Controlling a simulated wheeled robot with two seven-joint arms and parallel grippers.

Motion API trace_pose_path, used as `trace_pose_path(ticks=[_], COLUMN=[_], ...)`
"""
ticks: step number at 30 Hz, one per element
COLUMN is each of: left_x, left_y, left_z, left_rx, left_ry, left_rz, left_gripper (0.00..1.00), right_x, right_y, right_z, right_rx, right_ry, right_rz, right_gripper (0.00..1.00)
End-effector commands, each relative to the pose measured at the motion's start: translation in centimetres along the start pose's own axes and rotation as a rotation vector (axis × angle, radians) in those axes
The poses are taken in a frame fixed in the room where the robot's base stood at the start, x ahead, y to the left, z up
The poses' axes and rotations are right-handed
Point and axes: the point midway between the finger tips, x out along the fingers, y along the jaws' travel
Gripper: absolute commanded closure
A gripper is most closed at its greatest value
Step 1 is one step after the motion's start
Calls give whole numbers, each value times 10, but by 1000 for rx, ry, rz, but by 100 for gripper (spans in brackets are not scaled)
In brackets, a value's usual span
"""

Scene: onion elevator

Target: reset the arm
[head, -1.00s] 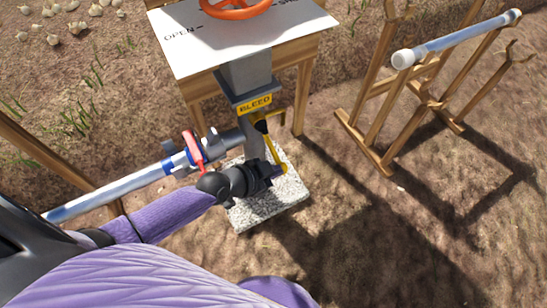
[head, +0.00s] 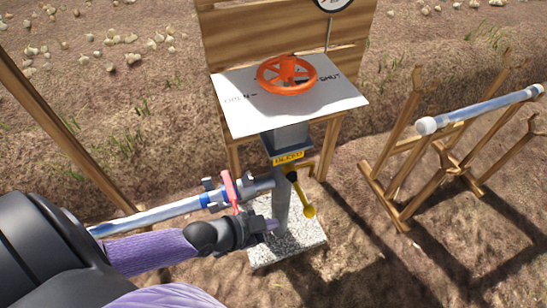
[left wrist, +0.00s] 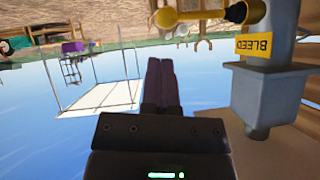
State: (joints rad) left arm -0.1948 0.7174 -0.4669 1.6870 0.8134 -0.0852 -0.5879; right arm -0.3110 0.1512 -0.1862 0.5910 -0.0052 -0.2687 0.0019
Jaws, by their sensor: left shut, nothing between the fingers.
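My left gripper (head: 270,226) is shut and empty. It is beside the grey post (head: 283,200), low over the stone block. In the left wrist view its fingers (left wrist: 161,85) are together, with the grey post (left wrist: 268,100) to their right. The yellow bleed lever (head: 301,196) hangs down and right from the post, apart from the fingers. It also shows at the top of the left wrist view (left wrist: 205,15). My right gripper is out of view.
An orange handwheel (head: 287,75) sits on a white panel (head: 235,110) above the post. A red-handled valve (head: 230,190) on a pipe (head: 150,217) lies just behind my left gripper. A wooden rack (head: 400,200) with a pipe (head: 480,110) stands right. Bare ground lies between.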

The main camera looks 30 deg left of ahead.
Motion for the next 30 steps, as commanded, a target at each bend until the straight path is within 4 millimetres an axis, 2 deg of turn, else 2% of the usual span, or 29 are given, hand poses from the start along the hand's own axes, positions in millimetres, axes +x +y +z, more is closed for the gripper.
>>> trace_pose_path(ticks=[4,6,8,10,11,12,14,15,18,21,23,30], left_x=[0,-1,-5,-20,-31,-48,-76,-96,-138,-164,-172,-174], left_y=[0,-1,-3,7,17,35,68,92,145,179,189,192], left_z=[0,11,40,94,120,153,192,212,241,253,256,258], left_rx=[0,-14,-52,-130,-170,-224,-297,-337,-413,-451,-461,-463], left_ry=[-1,-36,-128,-305,-392,-509,-668,-763,-944,-1048,-1077,-1087], left_rz=[-1,-15,-49,-95,-110,-122,-124,-117,-87,-60,-52,-49], left_gripper=[100,100,100,100,100,100,100,100,100,100,100,100], right_x=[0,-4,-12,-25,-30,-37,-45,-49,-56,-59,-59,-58], right_y=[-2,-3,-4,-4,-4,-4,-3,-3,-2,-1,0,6], right_z=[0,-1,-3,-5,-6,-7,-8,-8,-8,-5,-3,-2], right_rx=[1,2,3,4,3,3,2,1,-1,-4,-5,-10], right_ry=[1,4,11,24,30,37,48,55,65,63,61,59], right_rz=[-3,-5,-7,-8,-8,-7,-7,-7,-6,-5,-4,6], right_gripper=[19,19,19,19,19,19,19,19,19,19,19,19])
